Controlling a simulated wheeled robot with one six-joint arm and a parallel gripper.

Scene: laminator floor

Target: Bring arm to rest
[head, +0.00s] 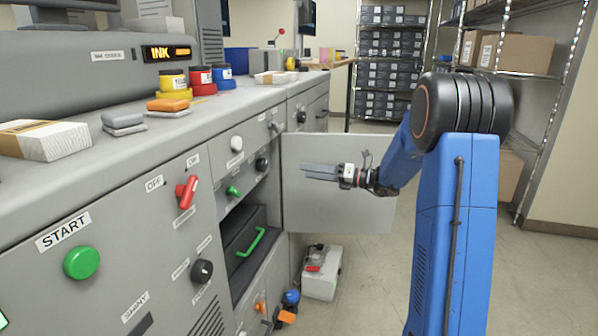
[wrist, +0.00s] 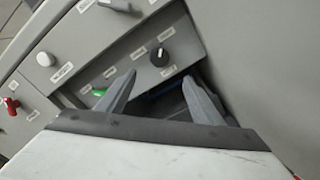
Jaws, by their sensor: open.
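My blue arm stands at the right in the head view, bent at its black joint. My gripper (head: 322,173) reaches left in front of the open grey cabinet door (head: 345,205). In the wrist view my gripper (wrist: 163,100) shows two grey fingers spread apart with nothing between them. Beyond the fingers are the machine's panel with a black knob (wrist: 159,57), a green switch (wrist: 99,92) and the dark compartment opening. The gripper looks clear of the panel; its exact gap to the door cannot be told.
A dark drawer with a green handle (head: 251,242) sits in the open compartment. A white box (head: 322,277) stands on the floor below the door. Ink pots (head: 202,80) and a paper stack (head: 45,140) lie on the counter. A shelf (head: 520,60) stands at the right; the floor between is clear.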

